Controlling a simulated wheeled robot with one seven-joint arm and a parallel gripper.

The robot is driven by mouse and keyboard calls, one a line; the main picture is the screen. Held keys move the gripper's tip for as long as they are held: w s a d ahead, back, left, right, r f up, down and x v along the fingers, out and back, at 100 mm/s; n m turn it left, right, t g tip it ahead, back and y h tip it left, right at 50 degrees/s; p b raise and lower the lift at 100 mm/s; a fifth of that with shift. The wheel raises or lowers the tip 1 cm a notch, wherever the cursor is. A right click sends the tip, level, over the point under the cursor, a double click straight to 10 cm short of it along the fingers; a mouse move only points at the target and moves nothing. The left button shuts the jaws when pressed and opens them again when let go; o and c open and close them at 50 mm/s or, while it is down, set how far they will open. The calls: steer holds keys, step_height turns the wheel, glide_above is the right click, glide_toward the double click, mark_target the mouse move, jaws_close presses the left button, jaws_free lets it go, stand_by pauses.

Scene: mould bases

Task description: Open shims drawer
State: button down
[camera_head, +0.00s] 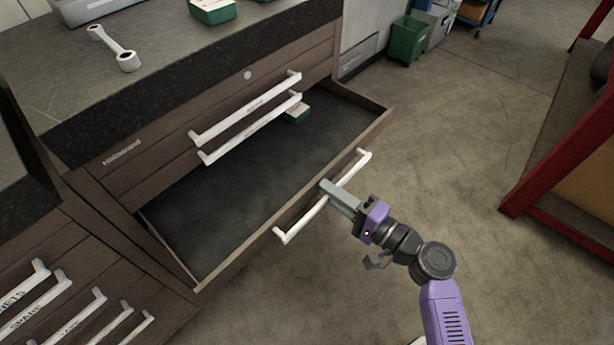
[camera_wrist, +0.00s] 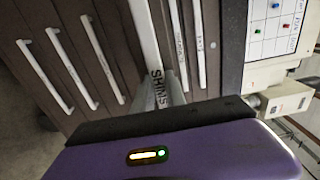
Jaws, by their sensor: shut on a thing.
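The shims drawer (camera_head: 225,243) is pulled well out of the brown cabinet, and its dark floor shows. A small green and white box lies inside near the back. The drawer's white handle (camera_head: 294,223) runs along its front. My gripper (camera_head: 328,190) is shut on the middle of this handle, coming from the right. In the wrist view the handle (camera_wrist: 146,50) bears the word SHIMS, and my gripper's fingers (camera_wrist: 172,88) are against it. The fingertips' exact grip is partly hidden.
Shut drawers with white handles (camera_head: 250,108) sit above the open one, and more are at lower left. A red-framed bench (camera_head: 560,130) stands at right. The floor (camera_head: 440,160) between is clear.

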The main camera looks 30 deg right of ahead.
steer(key=v, duration=0.7)
steer(key=shift+b, duration=0.4)
steer(key=shift+s, duration=0.1)
steer(key=c, duration=1.4)
jaws_free()
steer(key=shift+o, duration=0.2)
steer(key=shift+s, duration=0.1)
steer(key=v, duration=0.7)
steer(key=shift+s+d, duration=0.2)
steer(key=shift+s, duration=0.1)
